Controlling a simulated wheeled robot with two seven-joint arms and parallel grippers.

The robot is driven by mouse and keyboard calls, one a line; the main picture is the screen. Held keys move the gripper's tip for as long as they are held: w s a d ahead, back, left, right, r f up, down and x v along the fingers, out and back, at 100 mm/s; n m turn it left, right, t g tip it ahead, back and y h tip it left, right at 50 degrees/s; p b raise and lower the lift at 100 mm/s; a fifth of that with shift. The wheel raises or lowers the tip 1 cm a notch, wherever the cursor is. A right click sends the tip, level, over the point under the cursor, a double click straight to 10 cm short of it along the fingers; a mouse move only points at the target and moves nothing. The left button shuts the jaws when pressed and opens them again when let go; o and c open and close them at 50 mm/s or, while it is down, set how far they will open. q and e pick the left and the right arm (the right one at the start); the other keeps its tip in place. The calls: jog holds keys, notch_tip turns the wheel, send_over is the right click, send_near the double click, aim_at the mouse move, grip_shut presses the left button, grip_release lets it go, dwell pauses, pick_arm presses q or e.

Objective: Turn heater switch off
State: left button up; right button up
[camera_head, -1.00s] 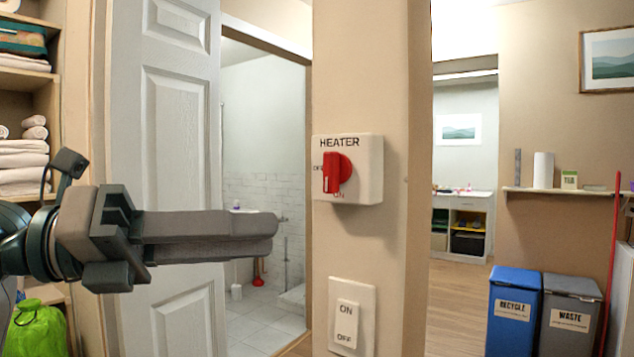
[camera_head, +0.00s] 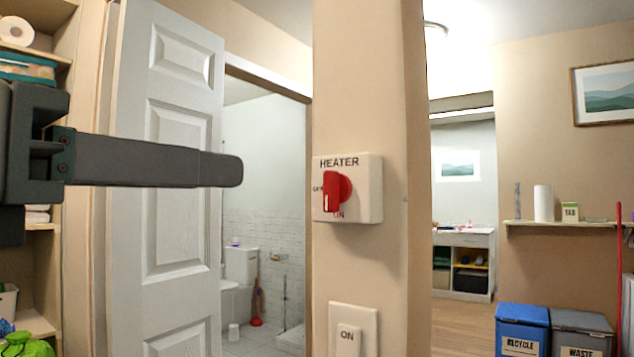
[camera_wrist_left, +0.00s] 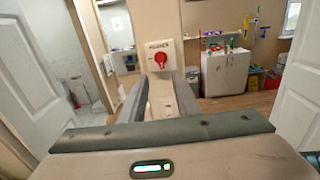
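The heater switch is a white box (camera_head: 372,190) on the beige wall post, labelled HEATER, with a red knob (camera_head: 344,188). The knob's raised grip stands upright; OFF is marked to its left and ON below it. In the left wrist view the box (camera_wrist_left: 149,53) and knob (camera_wrist_left: 161,57) show ahead, beyond the fingertips. My left gripper (camera_head: 238,170) reaches in from the left, its tips left of the box and apart from it. The wrist view shows its two fingers (camera_wrist_left: 158,82) spread with nothing between them. My right gripper is not in view.
An ON/OFF rocker switch (camera_head: 348,340) sits on the post below the heater box. A white door (camera_head: 180,230) stands open at left, beside shelves (camera_head: 40,325). Blue (camera_head: 522,325) and grey (camera_head: 580,330) bins stand at right. The space before the box looks clear.

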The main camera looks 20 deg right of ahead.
aim_at(326, 181)
pick_arm(q)
jog(key=shift+d, duration=0.1)
